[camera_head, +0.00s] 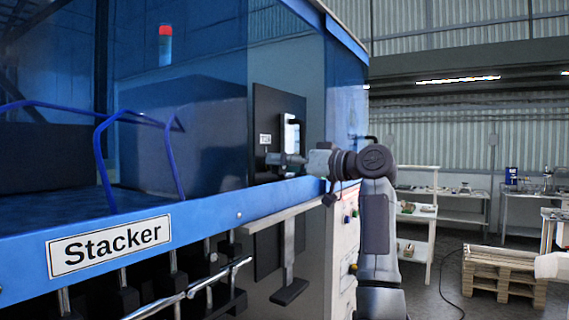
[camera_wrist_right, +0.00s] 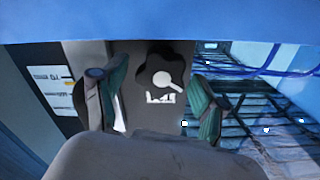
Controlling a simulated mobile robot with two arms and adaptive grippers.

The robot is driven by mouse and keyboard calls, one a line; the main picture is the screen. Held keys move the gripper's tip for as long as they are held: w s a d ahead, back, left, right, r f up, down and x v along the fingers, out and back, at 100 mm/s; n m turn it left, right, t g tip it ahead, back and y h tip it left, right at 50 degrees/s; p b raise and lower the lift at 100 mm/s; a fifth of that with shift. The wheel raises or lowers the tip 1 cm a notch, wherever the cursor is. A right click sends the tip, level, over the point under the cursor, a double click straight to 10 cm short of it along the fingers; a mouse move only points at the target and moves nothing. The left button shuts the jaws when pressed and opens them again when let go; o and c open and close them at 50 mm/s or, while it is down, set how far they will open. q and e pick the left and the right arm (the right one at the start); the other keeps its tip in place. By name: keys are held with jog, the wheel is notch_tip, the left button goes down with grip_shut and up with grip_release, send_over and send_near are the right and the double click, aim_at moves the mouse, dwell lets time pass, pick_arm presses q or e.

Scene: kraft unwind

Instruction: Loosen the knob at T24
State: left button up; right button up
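A dark panel (camera_head: 262,110) on the blue machine bears a small white label (camera_head: 265,139) that appears to read T24. My right gripper (camera_head: 288,160) reaches in from the right close to this panel. In the right wrist view, a dark lobed knob (camera_wrist_right: 160,72) with a pale round-ended mark sits above a white label (camera_wrist_right: 160,98). The two green-padded fingers of my right gripper (camera_wrist_right: 158,80) stand apart on either side of the knob. I cannot tell whether they touch it. In the head view the knob is hidden or too small to tell.
The blue Stacker frame rail (camera_head: 210,217) runs below the panel, and blue bent tubes (camera_head: 110,150) stand at left. Shelves (camera_head: 418,225) and a wooden pallet stack (camera_head: 500,270) stand well behind at right.

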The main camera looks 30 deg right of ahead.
jog(key=c, duration=0.9)
jog(key=shift+s+n, duration=0.1)
jog(key=shift+n, duration=0.3)
jog(key=n, duration=0.7)
jog(key=n+b, duration=0.1)
jog(key=n, duration=0.2)
jog(key=shift+s+a+r, duration=0.1)
jog(key=shift+s+r, duration=0.05)
jog(key=shift+s, duration=0.1)
jog(key=shift+n, duration=0.4)
jog(key=o, duration=0.9)
jog(key=shift+o, duration=1.3)
jog(key=shift+w+a, duration=0.2)
